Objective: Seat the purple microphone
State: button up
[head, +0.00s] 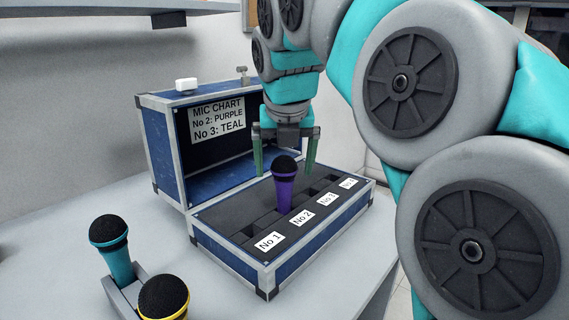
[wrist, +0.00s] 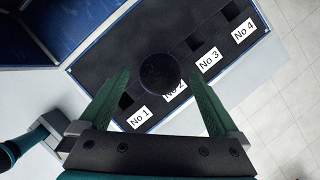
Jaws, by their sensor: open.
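The purple microphone (head: 285,192) stands upright in the open case (head: 232,258), at the slot labelled No 2 (head: 302,217). Its black head (wrist: 160,72) hides part of that label and the slot in the wrist view, so I cannot tell how deep its foot sits. My gripper (head: 285,170) is open above the case, one green finger on each side of the microphone's head. In the wrist view my gripper (wrist: 157,78) shows gaps between both fingers and the head. The chart (head: 217,120) in the lid reads No 2: PURPLE, No 3: TEAL.
The slots at No 1 (wrist: 127,101), No 3 (wrist: 196,43) and No 4 (wrist: 231,12) look empty. A teal microphone (head: 115,262) and a yellow-ringed microphone (head: 165,300) stand at front left. The raised lid (head: 165,160) stands behind the case. Bare table (head: 130,205) lies left.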

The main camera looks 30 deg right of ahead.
jog(key=v, duration=0.7)
jog(key=shift+r, duration=0.4)
jog(key=shift+s, duration=0.1)
